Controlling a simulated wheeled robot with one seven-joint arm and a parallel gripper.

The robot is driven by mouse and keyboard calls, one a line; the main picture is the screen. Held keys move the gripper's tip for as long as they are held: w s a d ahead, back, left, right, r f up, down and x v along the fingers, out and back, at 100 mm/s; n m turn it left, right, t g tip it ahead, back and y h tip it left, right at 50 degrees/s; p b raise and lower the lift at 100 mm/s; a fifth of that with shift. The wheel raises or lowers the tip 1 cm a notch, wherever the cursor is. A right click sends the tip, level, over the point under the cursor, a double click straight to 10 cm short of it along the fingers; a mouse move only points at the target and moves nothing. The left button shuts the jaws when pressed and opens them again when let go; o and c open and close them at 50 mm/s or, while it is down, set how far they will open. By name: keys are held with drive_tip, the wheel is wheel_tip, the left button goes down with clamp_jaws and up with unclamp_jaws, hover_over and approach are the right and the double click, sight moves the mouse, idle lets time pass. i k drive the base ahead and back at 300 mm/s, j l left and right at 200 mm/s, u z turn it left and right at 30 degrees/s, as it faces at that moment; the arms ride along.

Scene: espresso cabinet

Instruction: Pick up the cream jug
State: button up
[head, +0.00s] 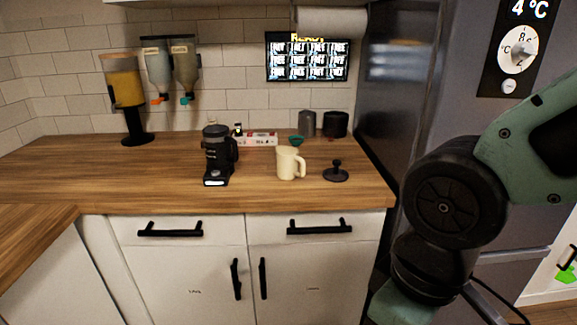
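The cream jug (287,164) stands upright on the wooden counter in the head view, near the front edge. Its handle points to the right. A black coffee grinder or machine (216,154) is to its left, and a black tamper (336,173) is to its right, apart from it. My arm is at the right of the view, in front of the fridge and well to the right of the jug. My gripper is not visible in the frame.
Behind the jug are a green bowl (297,140), a grey canister (307,123), a black container (335,124) and a red-and-white box (258,139). A juice dispenser (125,85) stands at the back left. The left part of the counter (75,165) is clear.

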sight(287, 157)
drive_tip(key=i+j, duration=0.1)
drive_tip(key=i, duration=1.3)
drive_tip(key=l+z, duration=0.05)
